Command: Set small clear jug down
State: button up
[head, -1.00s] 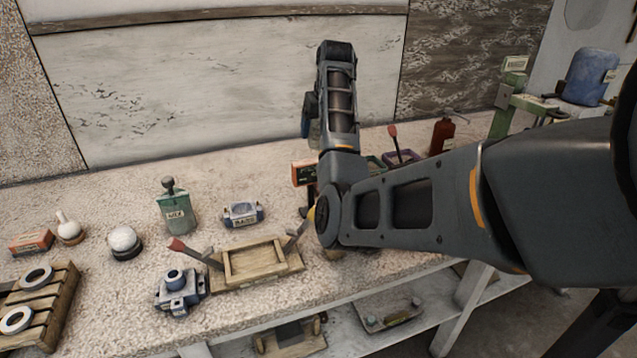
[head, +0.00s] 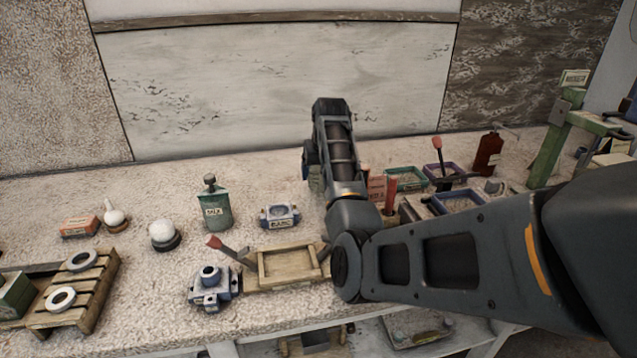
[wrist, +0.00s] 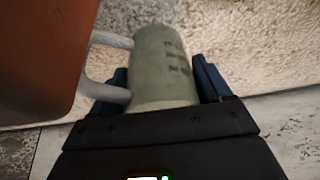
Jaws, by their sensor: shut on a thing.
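A small pale grey-green jug (wrist: 165,65) with dark lettering fills the middle of the wrist view. Its grey handle (wrist: 95,70) sticks out to the left. My gripper (wrist: 165,88) is shut on the jug, with one blue finger on each side of the body. In the head view my gripper (head: 308,165) is mostly hidden by my own arm, low over the back part of the bench (head: 365,165). Only a sliver of the jug (head: 316,186) shows there. I cannot tell whether its base touches the bench.
A large orange-brown thing (wrist: 40,55) is close to the jug's handle side. Right of my forearm stand an orange box (head: 377,187), a green tray (head: 407,178) and a purple tray (head: 445,169). A green bottle (head: 215,210) and a blue-grey block (head: 280,215) stand left.

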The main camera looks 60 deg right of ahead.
aim_at(318, 184)
jog(key=shift+w+a+f, duration=0.2)
jog(key=shift+w+f, duration=0.05)
jog(key=shift+f, duration=0.2)
jog(key=shift+f+p, duration=0.35)
jog(key=shift+f, duration=1.4)
jog(key=o, duration=0.6)
jog(key=shift+f, duration=0.15)
jog(key=o, duration=0.4)
jog(key=shift+r, duration=0.2)
